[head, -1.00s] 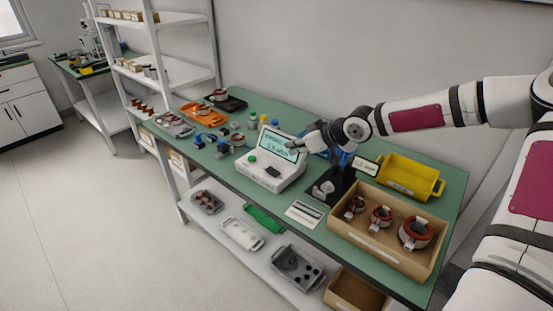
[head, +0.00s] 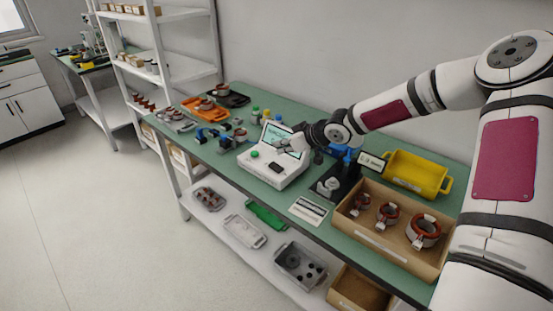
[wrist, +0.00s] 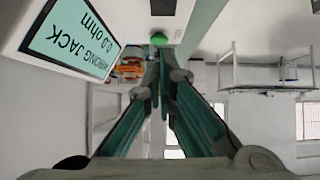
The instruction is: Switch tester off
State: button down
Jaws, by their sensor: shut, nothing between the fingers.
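The white tester (head: 290,178) stands on the green bench with a lit tilted screen (head: 272,137), a green button (head: 255,153) and a black switch (head: 275,167) on its front panel. In the wrist view the screen (wrist: 75,38) reads "WRONG JACK 0.0 ohm". The green button (wrist: 159,39) shows just past the fingertips, and the dark switch (wrist: 163,7) is at the top edge. My gripper (head: 278,148) is shut and empty, over the panel in front of the screen's lower right part. I cannot tell whether it touches the tester.
Right of the tester are a black stand (head: 335,182), a card (head: 309,209), a cardboard box (head: 380,238) of stators and a yellow bin (head: 415,174). Small blue parts (head: 199,135) and trays (head: 205,109) lie to the left. A shelf rack (head: 163,50) stands behind left.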

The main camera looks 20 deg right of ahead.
aim_at(277, 166)
jog(key=f, duration=0.1)
jog(key=w+a+f, duration=0.1)
jog(key=f, duration=0.1)
jog(key=shift+w, duration=0.2)
jog(key=shift+w+f, duration=0.1)
jog(key=shift+f, duration=1)
jog(key=shift+b, duration=0.3)
